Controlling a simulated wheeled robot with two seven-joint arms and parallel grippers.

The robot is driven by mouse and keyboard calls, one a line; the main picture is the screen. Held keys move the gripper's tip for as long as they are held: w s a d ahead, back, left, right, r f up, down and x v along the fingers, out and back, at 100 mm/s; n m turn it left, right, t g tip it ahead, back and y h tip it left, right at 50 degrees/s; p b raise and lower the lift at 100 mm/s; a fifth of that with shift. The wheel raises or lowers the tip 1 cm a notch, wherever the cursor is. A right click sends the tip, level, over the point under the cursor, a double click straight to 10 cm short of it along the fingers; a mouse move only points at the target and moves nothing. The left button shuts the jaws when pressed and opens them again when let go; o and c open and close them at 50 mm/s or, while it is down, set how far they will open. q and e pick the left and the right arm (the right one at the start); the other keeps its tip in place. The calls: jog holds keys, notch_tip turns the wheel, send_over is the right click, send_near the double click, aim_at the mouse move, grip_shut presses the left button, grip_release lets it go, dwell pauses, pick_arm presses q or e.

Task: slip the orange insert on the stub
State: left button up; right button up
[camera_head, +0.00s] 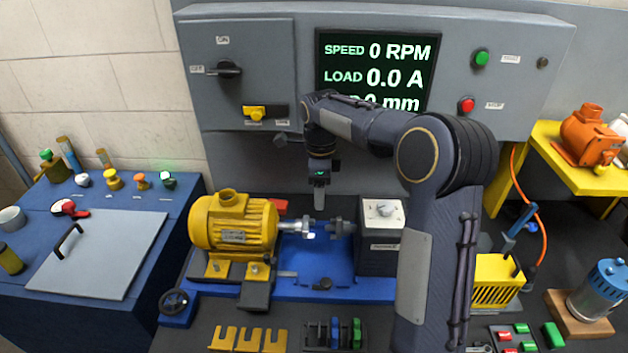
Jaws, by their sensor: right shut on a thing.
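My right gripper (319,202) points down above the gap between the yellow motor (235,226) and the grey block on the right. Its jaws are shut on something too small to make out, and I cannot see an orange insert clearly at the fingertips. A silver shaft stub with a hub (297,227) sticks out from the motor's right side. A dark hub (341,229) faces it from the grey block (380,240). The gripper is above these hubs, apart from them as far as I can tell. My left gripper is not in view.
A blue base (290,291) carries motor and block, with a handwheel (174,302) at its left. A grey control panel (250,75) stands close behind. Yellow brackets (250,341) lie in front. A yellow crate (496,281) is at the right, partly behind my right arm.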

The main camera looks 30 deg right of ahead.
aim_at(330, 226)
jog(key=shift+f, duration=2.1)
jog(key=shift+s+d+f+b, duration=0.25)
jog(key=shift+d+f+b, duration=0.15)
jog(key=shift+f+b, duration=0.75)
jog(key=shift+s+d+f+b, duration=0.2)
jog(key=shift+d+f+b, duration=0.15)
jog(key=shift+f+b, duration=0.75)
jog(key=shift+s+d+f+b, duration=0.35)
jog(key=shift+f+b, duration=0.5)
jog(key=shift+f, duration=0.6)
jog(key=shift+w, duration=0.1)
jog(key=o, duration=1.1)
jog(key=shift+c, duration=0.2)
